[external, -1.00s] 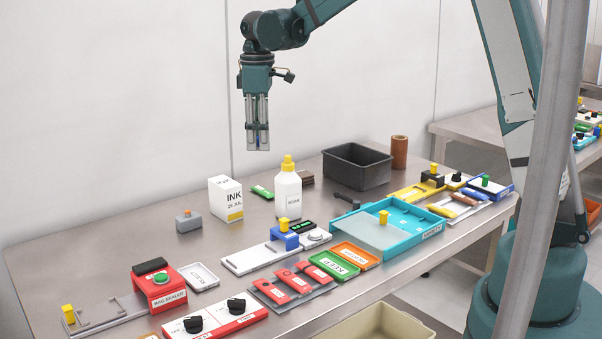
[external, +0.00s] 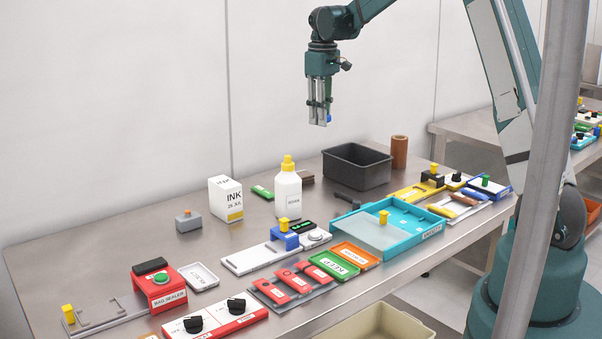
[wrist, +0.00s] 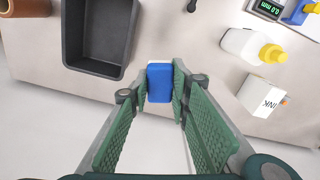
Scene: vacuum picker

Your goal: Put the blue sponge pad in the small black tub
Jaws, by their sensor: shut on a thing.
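My gripper (external: 319,121) is high above the table's back part, to the left of and above the small black tub (external: 336,175) in the external view. It is shut on the blue sponge pad (wrist: 160,84), which shows between the fingertips in the wrist view, with a pale layer along its far edge. In the external view only a bit of blue (external: 329,118) shows at the fingertips. The black tub also shows in the wrist view (wrist: 118,72), up and left of the pad. It is open and empty, and the pad is clear of it.
A brown cylinder (external: 399,152) stands right of the tub. A white bottle with a yellow cap (external: 288,192) and an ink box (external: 226,199) stand to its left. A turquoise tray (external: 418,216) lies in front.

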